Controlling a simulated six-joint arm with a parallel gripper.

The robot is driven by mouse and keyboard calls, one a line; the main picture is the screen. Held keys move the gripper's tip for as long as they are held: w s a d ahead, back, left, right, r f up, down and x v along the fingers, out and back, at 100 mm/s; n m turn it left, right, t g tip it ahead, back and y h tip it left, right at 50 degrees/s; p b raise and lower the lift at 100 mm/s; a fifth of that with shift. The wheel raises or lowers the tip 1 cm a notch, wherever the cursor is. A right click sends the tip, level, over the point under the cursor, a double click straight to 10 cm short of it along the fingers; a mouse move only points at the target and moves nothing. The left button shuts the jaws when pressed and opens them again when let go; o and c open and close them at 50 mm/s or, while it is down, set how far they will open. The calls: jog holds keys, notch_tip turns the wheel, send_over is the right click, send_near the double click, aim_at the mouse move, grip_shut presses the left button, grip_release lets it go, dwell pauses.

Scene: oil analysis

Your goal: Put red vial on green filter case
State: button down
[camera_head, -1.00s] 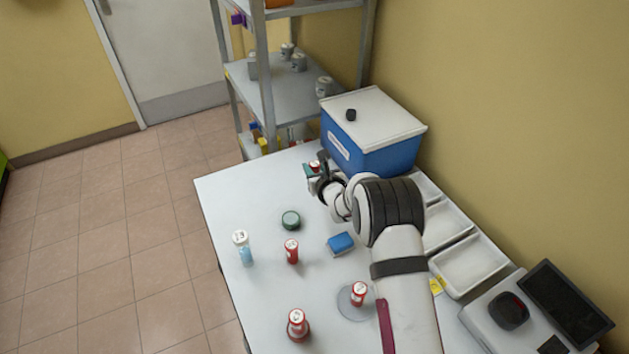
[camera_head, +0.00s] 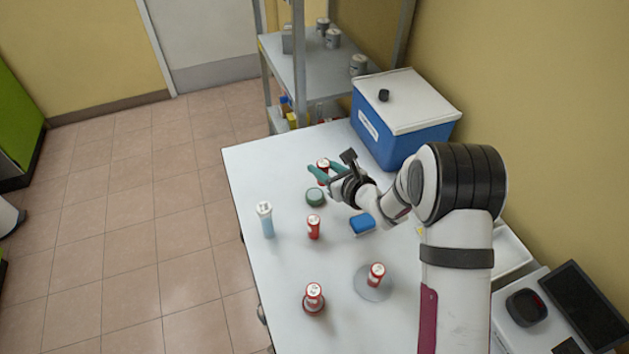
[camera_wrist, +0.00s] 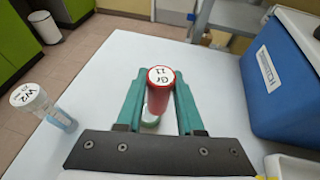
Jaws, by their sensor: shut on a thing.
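A red vial (camera_head: 322,178) with a white-labelled cap is held upright between the teal fingers of my gripper (camera_head: 325,172). In the wrist view the red vial (camera_wrist: 159,98) stands between both fingers of my gripper (camera_wrist: 160,84), which are shut on it. The green filter case (camera_head: 315,198), a low round dark-green piece, sits on the table just in front of the held vial in the head view. The vial's height over the table is unclear.
A blue-liquid vial (camera_head: 266,222) stands left of the case. Other red vials stand nearby: one (camera_head: 314,229) bare on the table, one (camera_head: 376,276) on a grey disc, one (camera_head: 314,299) on a red base. A blue block (camera_head: 362,224) and blue cooler (camera_head: 400,135) are to the right.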

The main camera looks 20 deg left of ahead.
aim_at(320, 184)
jog(key=shift+a+f, duration=0.95)
jog(key=shift+a, duration=0.15)
jog(key=shift+f, duration=1.75)
jog(key=c, duration=0.5)
grip_release()
jog(key=shift+f, duration=0.1)
jog(key=shift+c, duration=0.2)
